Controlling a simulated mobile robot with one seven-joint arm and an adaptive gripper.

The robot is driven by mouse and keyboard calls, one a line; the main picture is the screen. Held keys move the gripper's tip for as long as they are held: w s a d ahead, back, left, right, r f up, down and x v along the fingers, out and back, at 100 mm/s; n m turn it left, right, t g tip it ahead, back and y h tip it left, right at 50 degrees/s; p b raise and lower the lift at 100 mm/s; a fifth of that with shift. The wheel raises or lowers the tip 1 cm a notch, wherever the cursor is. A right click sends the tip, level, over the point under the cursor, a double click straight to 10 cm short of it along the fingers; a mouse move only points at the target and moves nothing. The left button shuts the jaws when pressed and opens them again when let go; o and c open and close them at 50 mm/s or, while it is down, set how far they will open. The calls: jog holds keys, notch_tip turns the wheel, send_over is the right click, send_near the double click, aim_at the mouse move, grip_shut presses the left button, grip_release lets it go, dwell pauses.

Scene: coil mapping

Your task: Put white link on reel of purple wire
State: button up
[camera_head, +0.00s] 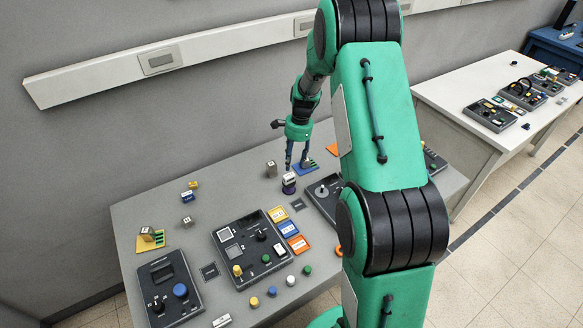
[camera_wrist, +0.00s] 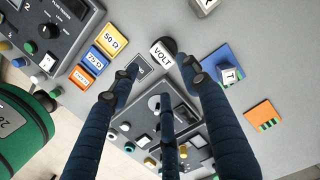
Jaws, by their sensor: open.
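A short round piece (camera_head: 289,186) with a dark, purplish side and a pale top stands on the grey table; it may be the reel of purple wire. In the wrist view its white top (camera_wrist: 162,52) reads VOLT. My gripper (camera_head: 297,165) is open above and beside it, fingers pointing down; in the wrist view the spread fingertips (camera_wrist: 160,78) hold nothing. I cannot tell surely which piece is the white link. A white block (camera_head: 280,249) sits on the middle panel, and a white lettered bar (camera_head: 222,321) lies at the table's front edge.
Yellow, blue and orange resistor cards (camera_wrist: 97,60) lie near the middle panel (camera_head: 248,250). A blue plate (camera_wrist: 215,62) bears a block marked T (camera_wrist: 230,75). A grey block (camera_head: 271,169) stands behind the round piece.

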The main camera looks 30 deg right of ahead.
jog(key=shift+d+r, duration=0.2)
jog(key=shift+r, duration=1.05)
jog(key=s+a+r+n+t, duration=0.1)
jog(key=s+a+r+n, duration=0.3)
jog(key=r, duration=0.5)
jog(key=s+a+r+n+t+h, duration=0.1)
jog(key=s+a+r+n, duration=0.1)
jog(key=s+a+r, duration=0.5)
jog(key=s+a+r+n, duration=0.2)
jog(key=a+r+n, duration=0.15)
jog(key=r, duration=0.65)
jog(key=s+a+r+n+t, duration=0.1)
jog(key=s+a+r+n, duration=0.1)
jog(key=s, duration=0.6)
jog(key=s+a+r+n+t, duration=0.1)
jog(key=s+a+r+n, duration=0.1)
jog(key=s+a, duration=0.3)
jog(key=s+a+r+n+t, duration=0.1)
jog(key=s+a+r+n, duration=0.1)
jog(key=s, duration=0.9)
jog(key=shift+a+r+n+t+h, duration=0.35)
jog(key=shift+a+n, duration=0.35)
jog(key=shift+n, duration=0.55)
